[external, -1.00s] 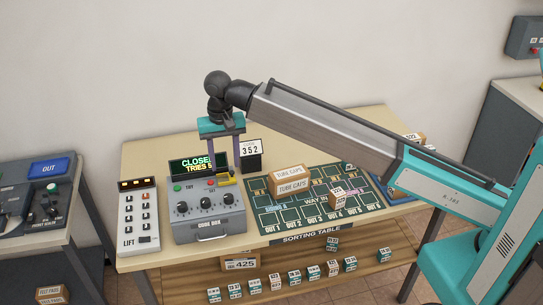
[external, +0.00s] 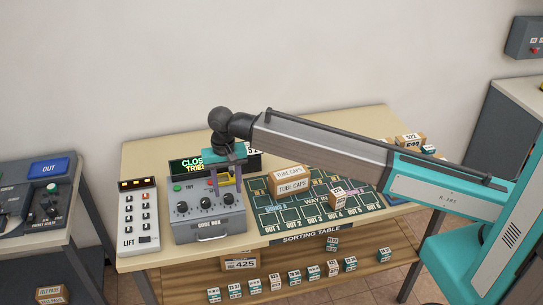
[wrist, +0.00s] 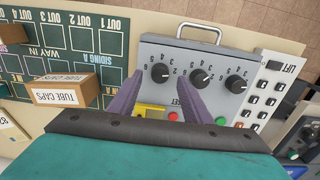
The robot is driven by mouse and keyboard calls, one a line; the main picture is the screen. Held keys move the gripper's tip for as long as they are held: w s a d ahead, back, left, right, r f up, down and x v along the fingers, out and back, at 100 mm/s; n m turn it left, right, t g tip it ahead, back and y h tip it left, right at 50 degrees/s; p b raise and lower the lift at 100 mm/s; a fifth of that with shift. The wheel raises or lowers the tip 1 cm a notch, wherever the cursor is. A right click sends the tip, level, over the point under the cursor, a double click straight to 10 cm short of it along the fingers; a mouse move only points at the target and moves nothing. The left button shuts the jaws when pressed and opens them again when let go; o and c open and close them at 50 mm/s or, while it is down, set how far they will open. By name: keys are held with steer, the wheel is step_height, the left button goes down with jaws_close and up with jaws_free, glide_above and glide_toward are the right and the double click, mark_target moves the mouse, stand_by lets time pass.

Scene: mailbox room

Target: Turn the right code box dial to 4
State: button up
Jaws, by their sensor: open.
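The grey code box (external: 190,226) stands on the sorting table with three black dials in a row. Its right dial (external: 229,199) is the leftmost dial in the wrist view (wrist: 160,73), which shows the box upside down. The number its pointer marks is too small to read. My gripper (external: 228,187) is open, pointing down over the right part of the box. The middle dial (wrist: 199,77) is just beyond one finger.
A green-lettered display (external: 186,165) behind the box is partly hidden by my gripper. The lift panel (external: 139,217) stands to the left. A tube caps carton (external: 289,187) and small blocks sit on the green board (external: 275,222) to the right. A yellow part (wrist: 151,111) lies near the fingers.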

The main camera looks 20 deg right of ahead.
mark_target(229, 199)
steer(key=shift+f+p, duration=0.35)
steer(key=shift+f, duration=1.15)
steer(key=c, duration=1.1)
